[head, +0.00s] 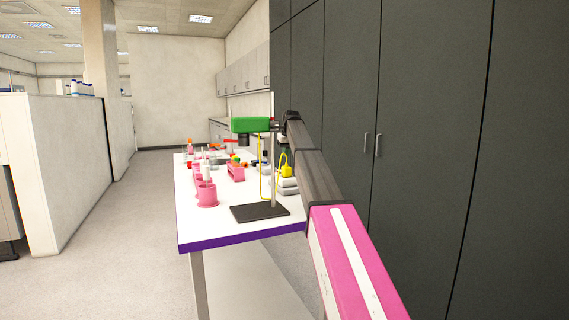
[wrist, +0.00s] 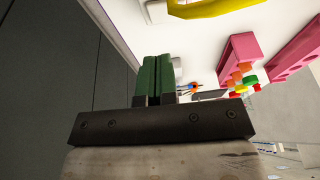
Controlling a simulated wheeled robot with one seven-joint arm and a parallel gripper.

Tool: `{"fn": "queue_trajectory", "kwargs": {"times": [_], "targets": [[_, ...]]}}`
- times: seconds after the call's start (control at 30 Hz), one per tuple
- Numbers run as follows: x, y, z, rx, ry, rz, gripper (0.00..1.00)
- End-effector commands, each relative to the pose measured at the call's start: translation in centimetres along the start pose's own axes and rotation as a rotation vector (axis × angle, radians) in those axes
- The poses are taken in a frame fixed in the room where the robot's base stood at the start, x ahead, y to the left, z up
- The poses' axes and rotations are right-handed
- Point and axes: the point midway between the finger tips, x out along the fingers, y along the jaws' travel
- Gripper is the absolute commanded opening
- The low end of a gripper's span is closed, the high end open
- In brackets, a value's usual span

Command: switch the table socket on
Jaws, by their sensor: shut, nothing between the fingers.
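My gripper (wrist: 157,64) shows in the wrist view as two green fingers pressed together, with nothing between them. It is over the side of the white table (wrist: 200,50) near the dark cabinets. In the head view my arm reaches over the table's right side, and the fingers cannot be made out. I cannot clearly identify the table socket or its switch. A small pale block (wrist: 157,11) at the table edge in the wrist view may be it, but it is cut off by the frame. Its switch state cannot be seen.
A stand with a dark base (head: 260,212) and a pink cup (head: 207,195) are at the table's near end. A yellow object (head: 286,168), pink racks (head: 236,172) and several small items stand beyond. Tall dark cabinets (head: 430,140) line the right; floor is free at left.

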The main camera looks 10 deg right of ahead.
Motion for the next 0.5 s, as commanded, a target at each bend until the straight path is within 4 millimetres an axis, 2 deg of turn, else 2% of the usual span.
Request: {"fn": "queue_trajectory", "kwargs": {"times": [0.03,0.2,0.5], "targets": [[-1.2,0.2,-0.1,0.000,0.003,0.000,0.00],[-4.4,0.8,0.0,-0.001,0.002,0.000,0.00],[-7.3,1.3,0.0,-0.001,0.001,0.000,0.00]]}}
